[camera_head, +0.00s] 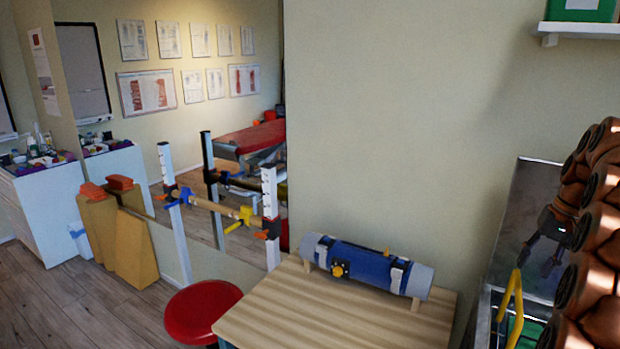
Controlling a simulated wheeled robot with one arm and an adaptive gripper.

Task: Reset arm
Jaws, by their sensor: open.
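My gripper (537,262) shows at the right as a dark, jointed shape in front of a grey panel. It points down and to the left. Its fingers look spread, and I see nothing between them. It is small and dark here, so fine detail is hard to make out.
A yellow curved handle (513,306) stands just below the gripper. A wooden table (330,318) carries a blue and grey roller (362,264). A red stool (201,311) stands left of it. The floor (85,312) at left is open.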

